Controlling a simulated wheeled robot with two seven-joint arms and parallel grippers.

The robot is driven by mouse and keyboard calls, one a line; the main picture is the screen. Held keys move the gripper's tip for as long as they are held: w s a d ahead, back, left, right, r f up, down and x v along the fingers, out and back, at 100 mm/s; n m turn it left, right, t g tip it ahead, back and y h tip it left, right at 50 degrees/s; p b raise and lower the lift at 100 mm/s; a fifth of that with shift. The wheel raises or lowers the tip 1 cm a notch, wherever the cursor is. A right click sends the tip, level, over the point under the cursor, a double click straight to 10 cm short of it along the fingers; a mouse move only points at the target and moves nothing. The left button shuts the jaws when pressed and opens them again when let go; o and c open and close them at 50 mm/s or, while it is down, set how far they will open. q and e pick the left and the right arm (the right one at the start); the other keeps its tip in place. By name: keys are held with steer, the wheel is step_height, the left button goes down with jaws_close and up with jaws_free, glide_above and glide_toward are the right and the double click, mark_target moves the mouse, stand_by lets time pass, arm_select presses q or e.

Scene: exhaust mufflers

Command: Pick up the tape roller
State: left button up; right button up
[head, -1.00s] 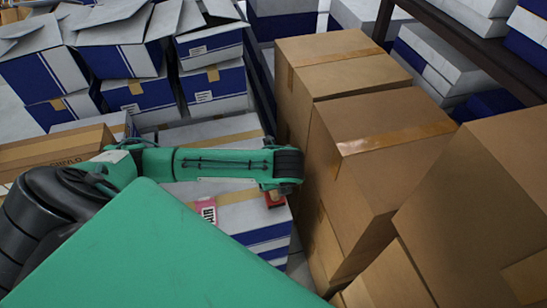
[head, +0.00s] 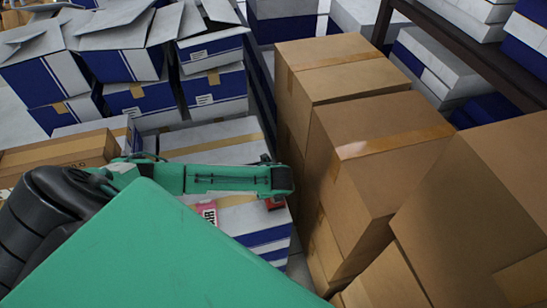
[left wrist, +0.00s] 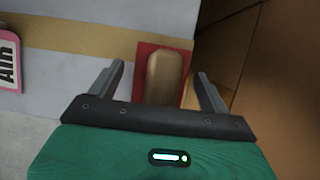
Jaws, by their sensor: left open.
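What appears to be the tape roller (left wrist: 166,75) is a red piece with a rounded tan part on top. It lies on a white box (left wrist: 100,62) with a tan tape strip in the left wrist view. My left gripper (left wrist: 161,72) is open, with one finger to each side of the tan part. Gaps show on both sides, and I cannot tell the height between fingers and roller. In the head view only a small red bit of the roller (head: 274,204) shows below the end of my left arm; the fingers are hidden there. My right gripper is not in view.
Stacked brown cartons (head: 370,150) stand close to the right of the gripper. A pink-and-white labelled item (head: 208,213) lies on the white box to the left. Blue-and-white boxes (head: 130,65) fill the back left. A dark shelf beam (head: 470,55) runs at the upper right.

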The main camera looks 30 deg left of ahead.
arm_select(q)
steer(key=shift+w+a+f, duration=0.1)
steer(key=shift+f, duration=0.3)
steer(key=c, duration=1.1)
steer(key=shift+c, duration=0.4)
steer(key=shift+r, duration=0.2)
